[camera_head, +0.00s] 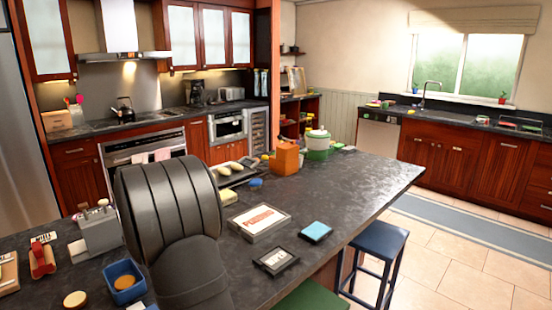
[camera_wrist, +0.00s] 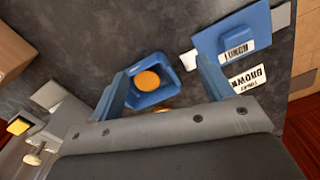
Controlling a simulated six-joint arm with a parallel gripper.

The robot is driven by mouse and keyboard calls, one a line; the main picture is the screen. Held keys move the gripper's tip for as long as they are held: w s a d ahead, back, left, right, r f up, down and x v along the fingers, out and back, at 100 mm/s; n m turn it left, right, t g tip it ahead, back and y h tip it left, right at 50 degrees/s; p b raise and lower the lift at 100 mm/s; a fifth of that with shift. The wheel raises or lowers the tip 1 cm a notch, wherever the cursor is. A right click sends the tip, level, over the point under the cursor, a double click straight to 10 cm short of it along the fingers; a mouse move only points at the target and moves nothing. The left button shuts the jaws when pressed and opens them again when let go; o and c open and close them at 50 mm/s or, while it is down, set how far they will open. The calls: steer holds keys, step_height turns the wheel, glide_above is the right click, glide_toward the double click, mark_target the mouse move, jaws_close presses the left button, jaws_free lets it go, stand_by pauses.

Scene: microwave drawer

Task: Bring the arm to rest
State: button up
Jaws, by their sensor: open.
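My gripper (camera_wrist: 163,84) shows in the wrist view with its two blue fingers spread wide apart and nothing between them. It points down at the dark island counter (camera_head: 345,190). A blue square dish (camera_wrist: 138,99) with an orange round thing (camera_wrist: 148,80) in it lies on the counter below, in line with the gap between the fingers. In the head view my dark grey arm link stands large at the left front, and my gripper is hidden or out of view there.
The blue dish (camera_head: 115,294) also shows in the head view, near a grey holder (camera_head: 101,232). A lettered box (camera_head: 259,221), a cyan-topped box (camera_head: 315,232) and a dark framed box (camera_head: 276,261) lie right of my arm. The counter's right part is mostly clear. A blue stool (camera_head: 379,240) stands beside it.

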steer(key=s+a+f, duration=0.1)
steer(key=s+a, duration=0.4)
steer(key=s, duration=0.4)
steer(key=shift+m, duration=0.3)
steer(key=s+a+f, duration=0.1)
steer(key=a+f, duration=0.1)
steer(key=a, duration=0.1)
steer(key=s+a+f, duration=0.1)
steer(key=a+f, duration=0.1)
steer(key=a, duration=0.2)
steer(key=s+a+f, duration=0.2)
steer(key=a, duration=0.1)
steer(key=shift+a+f, duration=0.2)
steer(key=shift+f, duration=0.15)
step_height(320, 180, down, 2)
steer(key=shift+d+f, duration=0.15)
steer(key=shift+f, duration=0.6)
